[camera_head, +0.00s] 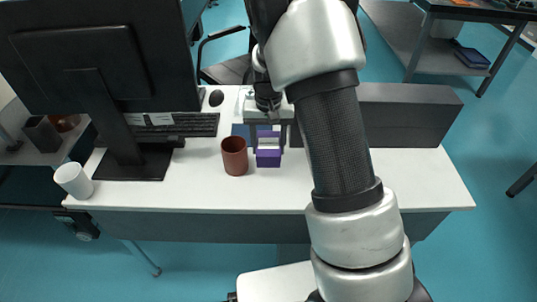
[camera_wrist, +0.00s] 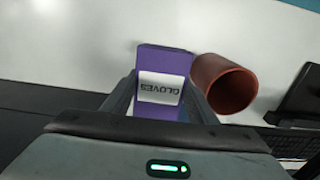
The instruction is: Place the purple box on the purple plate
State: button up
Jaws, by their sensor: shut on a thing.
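The purple box (camera_head: 268,158) has a white label that reads "GLOVES" in the wrist view (camera_wrist: 162,60). My gripper (camera_head: 268,148) is shut on it, with one finger on each side, over the white desk. I cannot tell whether the box touches the desk or hangs just above it. The gripper's fingers also show around the box in the wrist view (camera_wrist: 160,98). No purple plate can be made out in either view.
A reddish-brown cup (camera_head: 235,156) stands close beside the box. A monitor (camera_head: 95,60), keyboard (camera_head: 175,125) and white mug (camera_head: 73,180) are to the left. A dark grey case (camera_head: 405,115) lies to the right. The front right of the white desk (camera_head: 430,185) is clear.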

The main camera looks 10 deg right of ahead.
jog(key=shift+f+b, duration=0.35)
jog(key=shift+f, duration=1.95)
jog(key=shift+f, duration=0.2)
jog(key=o, duration=0.8)
jog(key=shift+o, duration=0.2)
jog(key=shift+r, duration=0.15)
